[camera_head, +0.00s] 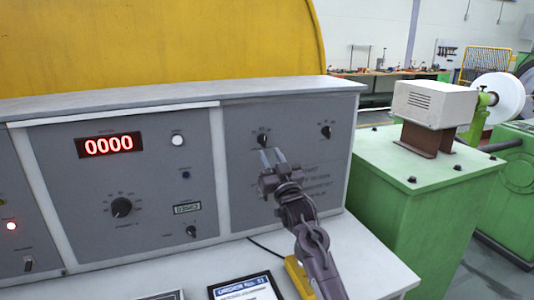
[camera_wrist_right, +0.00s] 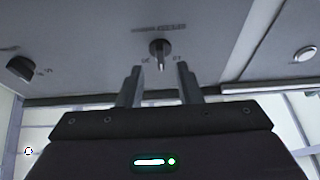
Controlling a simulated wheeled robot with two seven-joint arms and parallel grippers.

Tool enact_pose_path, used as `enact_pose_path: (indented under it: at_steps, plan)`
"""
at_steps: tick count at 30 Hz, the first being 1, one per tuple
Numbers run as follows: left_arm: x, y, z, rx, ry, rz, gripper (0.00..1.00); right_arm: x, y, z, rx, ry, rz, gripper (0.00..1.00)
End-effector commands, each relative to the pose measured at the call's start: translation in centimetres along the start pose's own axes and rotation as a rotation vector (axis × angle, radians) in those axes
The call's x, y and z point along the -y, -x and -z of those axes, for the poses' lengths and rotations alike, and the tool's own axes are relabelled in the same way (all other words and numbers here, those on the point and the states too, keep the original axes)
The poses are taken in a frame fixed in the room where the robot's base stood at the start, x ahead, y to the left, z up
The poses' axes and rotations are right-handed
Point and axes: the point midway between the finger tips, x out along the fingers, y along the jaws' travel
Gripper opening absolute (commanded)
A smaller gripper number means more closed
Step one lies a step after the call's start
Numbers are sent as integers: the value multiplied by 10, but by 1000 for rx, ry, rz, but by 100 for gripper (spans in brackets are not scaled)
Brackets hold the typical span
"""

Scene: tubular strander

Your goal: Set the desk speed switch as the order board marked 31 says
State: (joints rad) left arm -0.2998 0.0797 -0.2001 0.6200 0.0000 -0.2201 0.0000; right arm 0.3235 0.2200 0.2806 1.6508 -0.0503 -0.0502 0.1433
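My right gripper (camera_head: 272,155) is in front of the desk's right panel, just below a small black switch knob (camera_head: 263,138). In the right wrist view, the gripper (camera_wrist_right: 160,78) is open and empty. Its two fingers stand apart, with the knob (camera_wrist_right: 160,50) just beyond their tips and between them. I cannot tell whether they touch it. Small marks flank the knob, and its label is too blurred to read. A second black knob (camera_head: 326,131) sits to its right. The order board (camera_head: 245,289), headed with what looks like 31, lies at the bottom edge, its order text cut off. My left gripper is out of view.
The middle panel has a red display (camera_head: 104,145) reading 0000, a large dial (camera_head: 121,207) and a small knob (camera_head: 191,231). A second framed board (camera_head: 165,296) is mostly cut off. A yellow object (camera_head: 298,278) stands by my right arm. A green machine (camera_head: 430,190) stands at right.

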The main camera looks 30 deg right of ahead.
Motion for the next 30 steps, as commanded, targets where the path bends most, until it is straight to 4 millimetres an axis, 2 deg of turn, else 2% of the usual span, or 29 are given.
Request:
enact_pose_path:
  at_steps: [3,7,25,28,30]
  plan:
    - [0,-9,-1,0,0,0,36,0,20,-3,1,0,1,32]
    - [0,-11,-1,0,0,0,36,0,31,-1,1,-1,0,32]
    - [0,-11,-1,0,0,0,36,1,34,0,3,-1,1,32]
    - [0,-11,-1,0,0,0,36,9,43,-13,58,7,13,32]
    - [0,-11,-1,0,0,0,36,23,59,-33,150,20,31,32]
